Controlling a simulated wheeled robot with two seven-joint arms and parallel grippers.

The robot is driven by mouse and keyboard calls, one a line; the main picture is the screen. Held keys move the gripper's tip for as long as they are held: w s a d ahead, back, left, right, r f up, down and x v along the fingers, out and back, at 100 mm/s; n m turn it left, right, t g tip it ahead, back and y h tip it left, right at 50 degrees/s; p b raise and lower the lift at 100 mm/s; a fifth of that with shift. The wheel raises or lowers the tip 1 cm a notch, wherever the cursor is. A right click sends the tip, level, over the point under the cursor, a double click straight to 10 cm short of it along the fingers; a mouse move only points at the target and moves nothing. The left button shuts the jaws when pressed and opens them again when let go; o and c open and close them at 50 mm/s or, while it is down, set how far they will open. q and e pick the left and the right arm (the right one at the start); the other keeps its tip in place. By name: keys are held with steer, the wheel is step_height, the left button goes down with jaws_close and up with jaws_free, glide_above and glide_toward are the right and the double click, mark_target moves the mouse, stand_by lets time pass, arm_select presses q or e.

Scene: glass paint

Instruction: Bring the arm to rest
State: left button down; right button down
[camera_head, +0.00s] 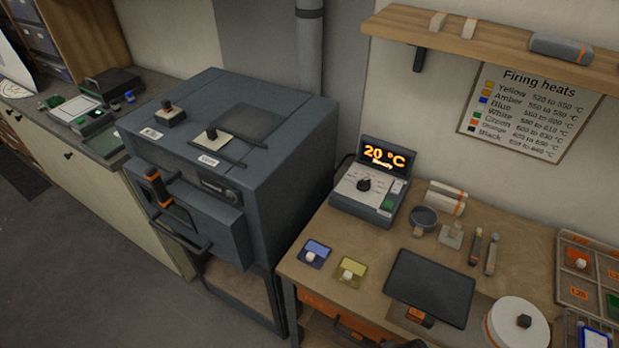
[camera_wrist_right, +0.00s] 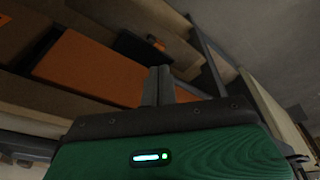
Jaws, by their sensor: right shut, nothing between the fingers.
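My right gripper (camera_wrist_right: 158,86) shows in the right wrist view, with its two grey fingers together and nothing between them. Its green body with a small lit bar fills the bottom of that view. The fingers point toward the underside of furniture with an orange panel (camera_wrist_right: 98,72); the distance is hard to tell. I cannot make out the right gripper in the head view. My left gripper is in neither view.
A dark kiln (camera_head: 225,150) stands left of the wooden workbench (camera_head: 375,240). On the bench are a controller (camera_head: 368,190) reading 20 °C, a blue sample (camera_head: 314,254), a yellow sample (camera_head: 350,272) and a dark plate (camera_head: 430,285). A shelf (camera_head: 490,45) hangs above.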

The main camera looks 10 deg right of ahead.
steer(key=s+d+f+g+b, duration=0.15)
steer(key=s+f, duration=0.25)
steer(key=f, duration=1)
steer(key=s+f+t+b, duration=0.1)
steer(key=s+f+b, duration=0.25)
steer(key=f, duration=1.05)
steer(key=s+d+f+g+b, duration=0.1)
steer(key=s+d+f+b, duration=0.1)
steer(key=s+f, duration=1.1)
steer(key=shift+s+d+f+b, duration=0.2)
steer(key=shift+s+f+b, duration=0.15)
steer(key=shift+s+b, duration=0.35)
